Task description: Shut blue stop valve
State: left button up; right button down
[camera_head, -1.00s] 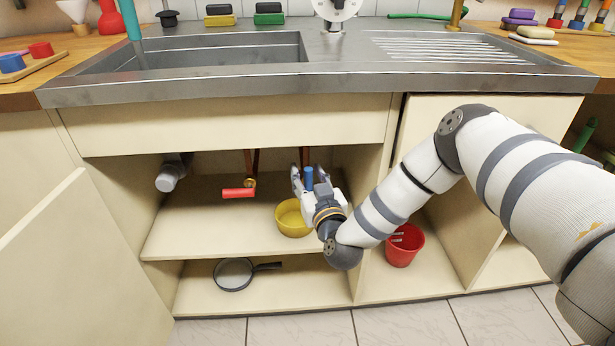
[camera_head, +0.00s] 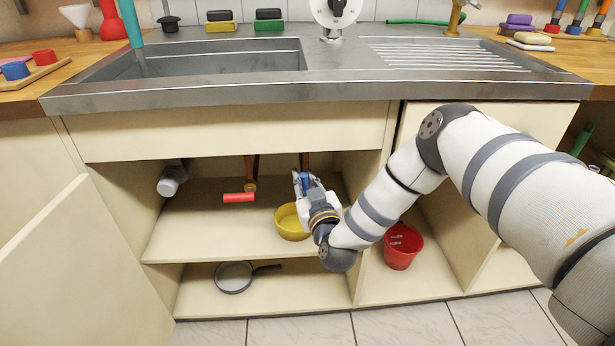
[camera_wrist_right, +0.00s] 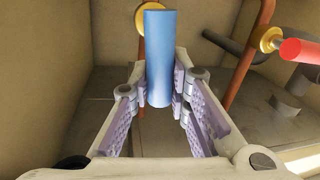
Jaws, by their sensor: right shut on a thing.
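The blue stop valve handle (camera_head: 305,179) is under the sink, in front of a copper pipe at the right side of the open cabinet. My right gripper (camera_head: 303,184) reaches in from the front and is shut on it. In the right wrist view the blue handle (camera_wrist_right: 159,58) stands upright in the picture between the ridged finger pads, with a brass fitting (camera_wrist_right: 149,20) behind its top. Its lower end is between the pads. My left gripper is in no view.
A red valve handle (camera_head: 239,198) on another copper pipe is to the left. A yellow bowl (camera_head: 290,222) sits on the shelf just below my gripper. A grey drain pipe (camera_head: 172,180) hangs at the left. A red bucket (camera_head: 402,250) stands right of the divider, and a pan (camera_head: 234,277) lies below.

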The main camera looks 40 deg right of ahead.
jog(key=shift+w+a+r+n+p, duration=0.25)
jog(key=shift+a+n+p, duration=0.1)
jog(key=shift+n+p, duration=0.35)
pick_arm(q)
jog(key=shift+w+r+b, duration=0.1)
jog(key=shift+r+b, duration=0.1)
jog(key=shift+b, duration=0.5)
pick_arm(e)
jog(key=shift+w+a+f+n+g+h, duration=0.25)
jog(key=shift+a+f+n+g+h, duration=0.4)
jog(key=shift+n, duration=1.45)
jog(key=shift+w+a+f+n+g+h, duration=0.2)
jog(key=shift+f+n+g, duration=0.55)
jog(key=shift+n, duration=1.35)
jog(key=shift+w+a+f+n+g+h, duration=0.3)
jog(key=shift+f+n, duration=0.7)
jog(key=shift+n, duration=1.1)
jog(key=c, duration=1.5)
grip_release()
jog(key=shift+s, duration=0.1)
